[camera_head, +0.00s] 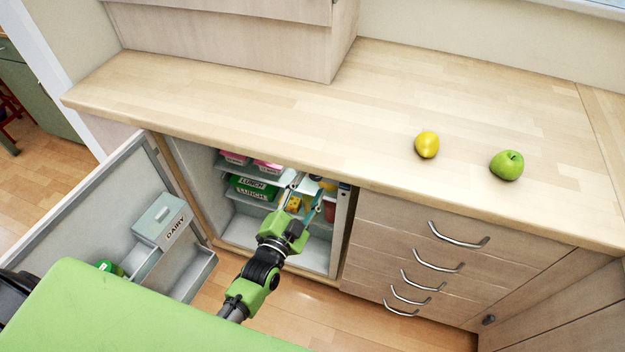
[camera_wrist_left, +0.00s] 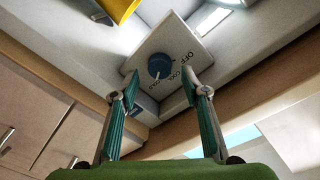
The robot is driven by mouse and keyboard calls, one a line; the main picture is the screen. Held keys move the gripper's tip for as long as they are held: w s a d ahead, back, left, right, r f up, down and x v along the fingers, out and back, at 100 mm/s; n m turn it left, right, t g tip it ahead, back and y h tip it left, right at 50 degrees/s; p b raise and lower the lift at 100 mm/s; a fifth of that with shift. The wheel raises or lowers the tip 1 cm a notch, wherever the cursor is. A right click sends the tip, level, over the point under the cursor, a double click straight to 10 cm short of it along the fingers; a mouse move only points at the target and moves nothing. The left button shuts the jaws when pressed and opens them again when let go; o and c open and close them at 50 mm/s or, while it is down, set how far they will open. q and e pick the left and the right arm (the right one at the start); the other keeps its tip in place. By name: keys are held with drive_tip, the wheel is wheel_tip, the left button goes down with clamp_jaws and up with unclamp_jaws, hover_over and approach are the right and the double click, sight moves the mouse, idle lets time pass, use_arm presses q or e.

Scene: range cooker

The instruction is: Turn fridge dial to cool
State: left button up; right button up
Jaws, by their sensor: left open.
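The fridge dial (camera_wrist_left: 160,66) is a round blue knob on a white panel (camera_wrist_left: 185,45) in the left wrist view. The panel reads OFF, COOL and what looks like COLD around the knob; I cannot tell which mark it points at. My left gripper (camera_wrist_left: 161,82) is open, its two teal-padded fingers on either side of the panel, with the knob between and beyond the tips. I cannot tell if the fingers touch anything. In the head view the left gripper (camera_head: 303,200) reaches into the open fridge (camera_head: 238,232); the dial is not clear there. My right gripper is not in view.
The fridge door (camera_head: 100,215) stands open at the left with a DAIRY box (camera_head: 160,217) on it. Green LUNCH boxes (camera_head: 252,190) sit on a shelf beside the gripper.

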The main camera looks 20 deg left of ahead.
use_arm(q)
drive_tip(key=shift+w+d, duration=0.2)
drive_tip(key=shift+w, duration=1.15)
drive_tip(key=c, duration=1.1)
drive_tip(key=shift+n, duration=0.3)
drive_tip(key=n, duration=0.5)
drive_tip(key=shift+n+b, duration=0.35)
drive_tip(key=shift+n, duration=0.05)
drive_tip(key=n, duration=0.5)
drive_tip(key=shift+n+t+b, duration=0.3)
drive_tip(key=shift+t+b, duration=0.05)
drive_tip(key=shift+t, duration=0.05)
